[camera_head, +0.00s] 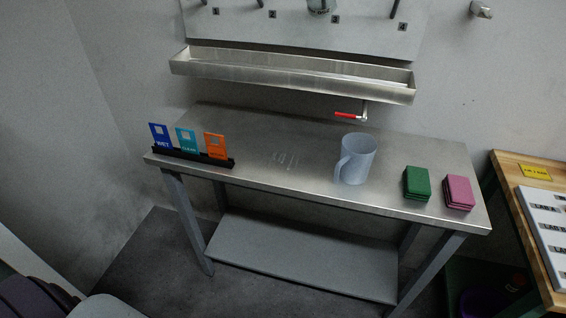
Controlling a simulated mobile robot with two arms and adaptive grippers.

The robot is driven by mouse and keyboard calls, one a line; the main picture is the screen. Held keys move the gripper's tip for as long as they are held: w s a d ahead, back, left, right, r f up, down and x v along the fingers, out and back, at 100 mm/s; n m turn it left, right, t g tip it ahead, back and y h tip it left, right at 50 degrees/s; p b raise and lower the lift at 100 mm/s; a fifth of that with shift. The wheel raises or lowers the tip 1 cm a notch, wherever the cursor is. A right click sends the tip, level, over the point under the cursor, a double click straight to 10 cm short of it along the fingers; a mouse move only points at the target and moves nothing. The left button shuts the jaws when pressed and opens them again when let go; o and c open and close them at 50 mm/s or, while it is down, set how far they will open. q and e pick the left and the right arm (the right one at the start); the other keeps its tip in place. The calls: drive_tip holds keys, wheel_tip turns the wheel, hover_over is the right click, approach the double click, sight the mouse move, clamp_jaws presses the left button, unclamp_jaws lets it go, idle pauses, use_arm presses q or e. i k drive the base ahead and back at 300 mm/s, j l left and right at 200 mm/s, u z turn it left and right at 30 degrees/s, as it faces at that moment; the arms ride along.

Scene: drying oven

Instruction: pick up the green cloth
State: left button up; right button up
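The green cloth (416,183) lies as a small folded stack on the right part of the steel table (290,180). A similar pink folded stack (458,192) lies just to its right, with a narrow gap between them. Neither gripper shows in the head view.
A pale blue jug (357,160) stands left of the green cloth. A black rack (195,157) with blue, teal and orange cards is at the table's left. A steel trough (290,76) and red-handled valve (348,115) are above. A wooden bench (540,230) is at right.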

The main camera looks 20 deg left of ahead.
sight(416, 180)
drive_tip(key=i+l, duration=0.1)
drive_tip(key=l, duration=0.25)
drive_tip(key=i+l, duration=0.1)
drive_tip(key=l, duration=0.2)
drive_tip(key=i+l, duration=0.1)
drive_tip(key=l, duration=0.25)
drive_tip(key=l+u, duration=0.3)
drive_tip(key=u, duration=0.15)
drive_tip(key=i+l+u, duration=0.1)
drive_tip(key=l+u, duration=0.2)
drive_tip(key=u, duration=0.2)
drive_tip(key=l+u, duration=0.3)
drive_tip(key=u, duration=0.65)
